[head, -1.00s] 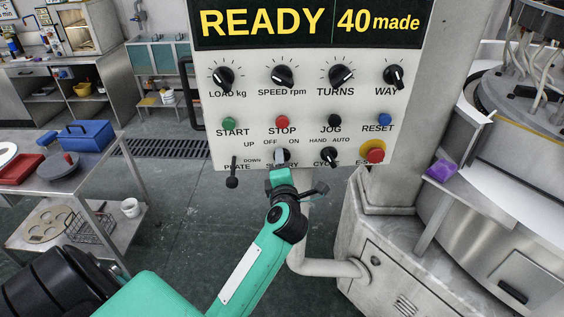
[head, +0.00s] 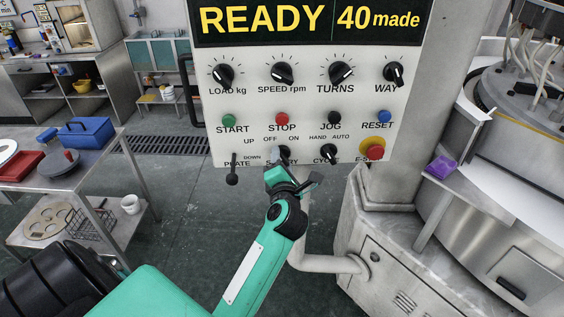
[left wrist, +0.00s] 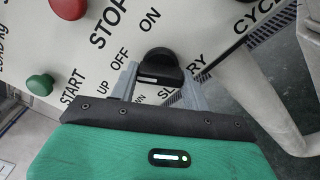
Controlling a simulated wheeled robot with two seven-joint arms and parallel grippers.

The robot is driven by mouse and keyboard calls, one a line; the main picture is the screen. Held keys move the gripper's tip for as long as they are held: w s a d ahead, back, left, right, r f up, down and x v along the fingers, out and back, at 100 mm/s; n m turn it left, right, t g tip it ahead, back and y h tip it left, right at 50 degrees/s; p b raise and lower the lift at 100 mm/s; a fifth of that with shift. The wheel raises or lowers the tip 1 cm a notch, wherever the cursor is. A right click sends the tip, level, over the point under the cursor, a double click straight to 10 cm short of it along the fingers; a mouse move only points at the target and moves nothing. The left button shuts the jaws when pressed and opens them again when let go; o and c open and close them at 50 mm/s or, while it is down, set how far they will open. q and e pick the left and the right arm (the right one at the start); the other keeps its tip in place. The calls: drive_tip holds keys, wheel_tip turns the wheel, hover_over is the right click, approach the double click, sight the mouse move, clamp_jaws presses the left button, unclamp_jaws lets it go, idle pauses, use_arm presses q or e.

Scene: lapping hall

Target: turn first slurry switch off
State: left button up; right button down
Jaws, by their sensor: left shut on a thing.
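The slurry switch is a black knob (head: 286,152) in the bottom row of the white control panel (head: 240,75), below the OFF and ON labels. My left gripper (head: 277,163) reaches up to it from below and hides part of the knob and its label. In the left wrist view the grey fingers (left wrist: 160,84) stand on both sides of the black knob (left wrist: 160,62) and are shut on it. A white mark shows on the knob, but I cannot tell which label it points to. My right gripper is not in view.
A black plate lever (head: 232,178) hangs left of the switch. The CYCLE knob (head: 329,152) and red emergency stop (head: 375,152) sit to its right. A steel table (head: 100,165) with a blue toolbox (head: 86,131) stands at left. A pipe (head: 325,262) runs below the panel.

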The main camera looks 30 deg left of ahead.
use_arm(q)
drive_tip(key=shift+f, duration=0.15)
drive_tip(key=o, duration=1)
drive_tip(key=shift+c, duration=0.2)
drive_tip(key=b+v, duration=0.4)
drive_tip(key=v, duration=1)
